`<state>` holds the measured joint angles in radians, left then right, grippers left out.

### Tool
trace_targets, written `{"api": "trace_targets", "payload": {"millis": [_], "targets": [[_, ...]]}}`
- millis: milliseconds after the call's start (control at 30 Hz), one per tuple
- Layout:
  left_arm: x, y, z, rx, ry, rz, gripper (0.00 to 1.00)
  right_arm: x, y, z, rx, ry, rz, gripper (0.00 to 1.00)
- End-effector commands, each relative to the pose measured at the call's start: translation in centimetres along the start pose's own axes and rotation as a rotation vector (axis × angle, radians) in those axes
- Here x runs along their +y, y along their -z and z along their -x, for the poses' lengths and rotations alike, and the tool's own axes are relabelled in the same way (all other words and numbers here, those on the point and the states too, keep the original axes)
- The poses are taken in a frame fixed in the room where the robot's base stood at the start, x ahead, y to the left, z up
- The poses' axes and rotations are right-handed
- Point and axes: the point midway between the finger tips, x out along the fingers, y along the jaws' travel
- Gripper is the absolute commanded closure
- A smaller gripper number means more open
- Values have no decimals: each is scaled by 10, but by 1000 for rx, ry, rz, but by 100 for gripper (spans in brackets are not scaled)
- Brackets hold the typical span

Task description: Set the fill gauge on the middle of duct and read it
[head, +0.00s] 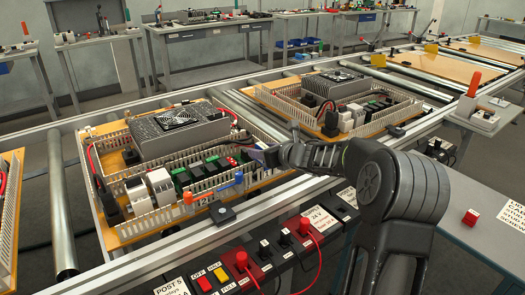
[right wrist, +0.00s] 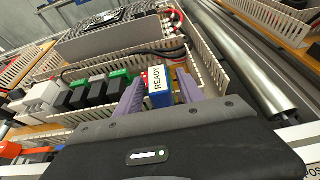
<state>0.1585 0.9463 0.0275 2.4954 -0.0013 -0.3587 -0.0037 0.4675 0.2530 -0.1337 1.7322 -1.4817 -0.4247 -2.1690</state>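My right gripper (right wrist: 160,88) has two purple fingers, one on each side of a blue block with a white label reading READY (right wrist: 159,92), which I take as the fill gauge. It is shut on the block and holds it at the slotted white duct (right wrist: 208,62) on the right side of the panel. I cannot tell whether the gauge touches the duct. In the head view the right gripper (head: 264,156) is small, at the right front corner of the near panel's duct (head: 258,133). The left gripper is not in view.
The near panel carries a grey fan unit (head: 178,130), white and black modules and green terminals (head: 212,163). A second panel (head: 340,95) sits behind right. A steel roller (right wrist: 240,60) is right of the gripper.

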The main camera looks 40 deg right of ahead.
Motion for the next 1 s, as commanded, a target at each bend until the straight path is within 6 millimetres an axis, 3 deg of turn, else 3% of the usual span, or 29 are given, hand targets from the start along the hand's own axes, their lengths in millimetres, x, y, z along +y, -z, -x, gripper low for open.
{"api": "trace_targets", "payload": {"millis": [367, 800, 1000], "targets": [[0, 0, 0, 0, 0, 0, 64, 0, 0, 4, 1, 1, 0, 51], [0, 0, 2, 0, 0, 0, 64, -1, -1, 67, -1, 2, -1, 51], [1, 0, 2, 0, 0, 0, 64, 0, 1, 78, 1, 0, 0, 51]]}}
